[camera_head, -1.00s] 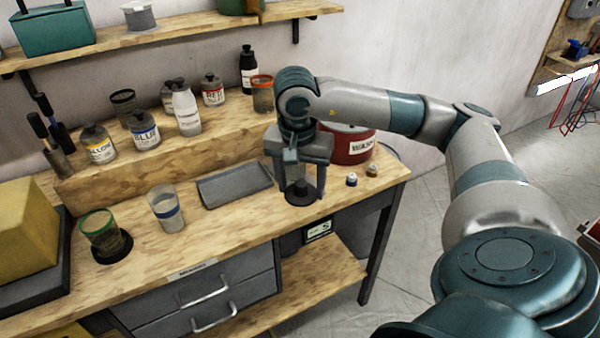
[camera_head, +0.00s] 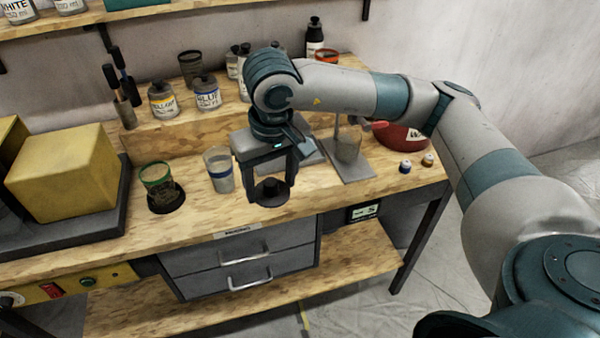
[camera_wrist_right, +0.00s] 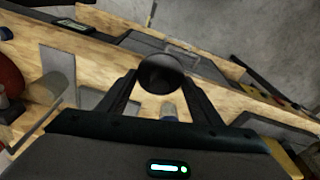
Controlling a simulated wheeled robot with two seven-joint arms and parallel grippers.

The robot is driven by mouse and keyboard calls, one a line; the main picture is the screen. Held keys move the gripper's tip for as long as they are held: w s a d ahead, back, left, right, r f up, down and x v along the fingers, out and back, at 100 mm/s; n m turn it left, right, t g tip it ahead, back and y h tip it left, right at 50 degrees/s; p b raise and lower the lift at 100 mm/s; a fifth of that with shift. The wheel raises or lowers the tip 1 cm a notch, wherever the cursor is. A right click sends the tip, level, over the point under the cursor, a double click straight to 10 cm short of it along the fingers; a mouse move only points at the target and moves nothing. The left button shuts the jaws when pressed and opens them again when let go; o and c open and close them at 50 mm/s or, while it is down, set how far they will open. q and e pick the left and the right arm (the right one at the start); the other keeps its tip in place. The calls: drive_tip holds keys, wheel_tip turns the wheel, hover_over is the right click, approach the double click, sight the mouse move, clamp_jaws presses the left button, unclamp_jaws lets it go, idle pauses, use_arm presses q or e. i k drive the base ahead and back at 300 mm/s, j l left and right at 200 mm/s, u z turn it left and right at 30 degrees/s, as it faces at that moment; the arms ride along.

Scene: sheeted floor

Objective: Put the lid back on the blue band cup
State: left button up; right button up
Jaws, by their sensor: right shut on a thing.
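The blue band cup (camera_head: 219,172), clear with a blue stripe, stands upright and open on the bench. A pale cup (camera_wrist_right: 168,110), probably the same one, shows partly between my fingers in the right wrist view. My right gripper (camera_head: 270,192) is shut on a dark round lid with a knob (camera_head: 268,190), held just right of the cup and apart from it. The lid (camera_wrist_right: 162,74) also shows between the fingertips in the right wrist view. My left gripper is not in view.
Behind my gripper are a grey tray (camera_head: 308,152) and a clear cup (camera_head: 347,146) on a plate with a stand. Paint bottles (camera_head: 206,95) line the raised shelf. The bench front is clear.

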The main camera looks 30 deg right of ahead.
sight(219, 160)
drive_tip(key=l+u, duration=0.15)
drive_tip(key=l, duration=0.25)
drive_tip(key=k+l+u, duration=0.15)
drive_tip(key=l, duration=0.25)
drive_tip(key=k+l+u, duration=0.15)
drive_tip(key=l, duration=0.25)
drive_tip(key=k+l+u, duration=0.15)
drive_tip(key=l, duration=0.2)
drive_tip(key=k+l+u, duration=0.15)
drive_tip(key=l, duration=0.25)
